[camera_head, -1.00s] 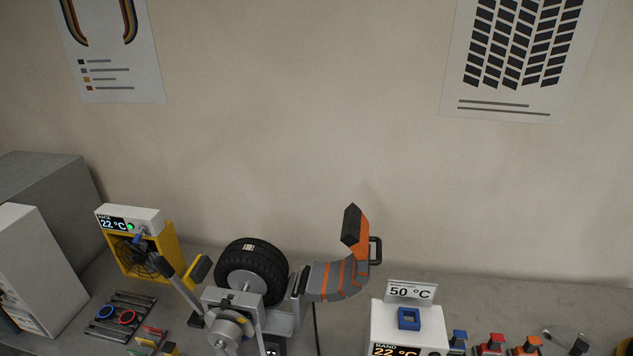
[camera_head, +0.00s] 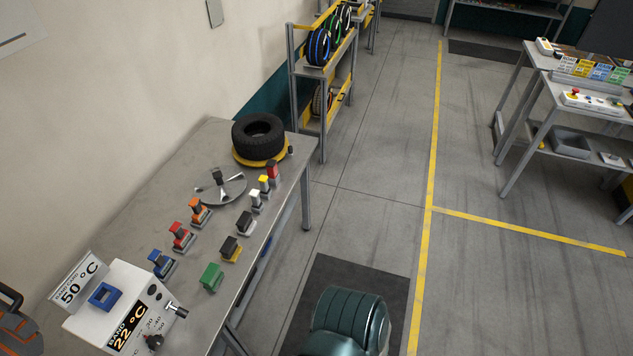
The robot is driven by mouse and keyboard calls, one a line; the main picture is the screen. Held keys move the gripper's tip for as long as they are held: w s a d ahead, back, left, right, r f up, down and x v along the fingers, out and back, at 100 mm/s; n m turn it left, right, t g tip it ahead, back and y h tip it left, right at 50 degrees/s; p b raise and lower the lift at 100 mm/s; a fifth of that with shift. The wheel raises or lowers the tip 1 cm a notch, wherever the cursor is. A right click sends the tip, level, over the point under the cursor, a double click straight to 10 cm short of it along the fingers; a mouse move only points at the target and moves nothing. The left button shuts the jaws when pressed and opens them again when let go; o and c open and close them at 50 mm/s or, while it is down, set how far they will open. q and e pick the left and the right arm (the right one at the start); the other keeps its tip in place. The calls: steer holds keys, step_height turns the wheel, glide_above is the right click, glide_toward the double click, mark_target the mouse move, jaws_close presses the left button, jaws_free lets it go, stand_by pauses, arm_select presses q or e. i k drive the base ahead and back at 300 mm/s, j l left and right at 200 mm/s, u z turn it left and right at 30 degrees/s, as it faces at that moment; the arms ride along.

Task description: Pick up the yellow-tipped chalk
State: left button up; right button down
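A small upright piece with a yellow top (camera_head: 264,182), which looks like the yellow-tipped chalk, stands near the far right end of the grey workbench (camera_head: 150,215). It is between a similar piece with a white top (camera_head: 255,196) in front of it and one with a red top (camera_head: 272,170) behind it. The pieces are small, so their shape is hard to make out. Neither of my grippers is in view, so nothing is seen touching the yellow-topped piece.
A tyre on a yellow base (camera_head: 258,140) and a round metal plate (camera_head: 220,189) are nearby. Several coloured stamp-like blocks (camera_head: 181,237) line the bench. A white heater box (camera_head: 125,305) stands at the near end. Open floor (camera_head: 375,205) lies to the right.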

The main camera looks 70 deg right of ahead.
mark_target(265, 189)
steer(key=z, duration=1.85)
steer(key=u, duration=2.8)
steer(key=l+z, duration=0.1)
steer(key=z, duration=2.75)
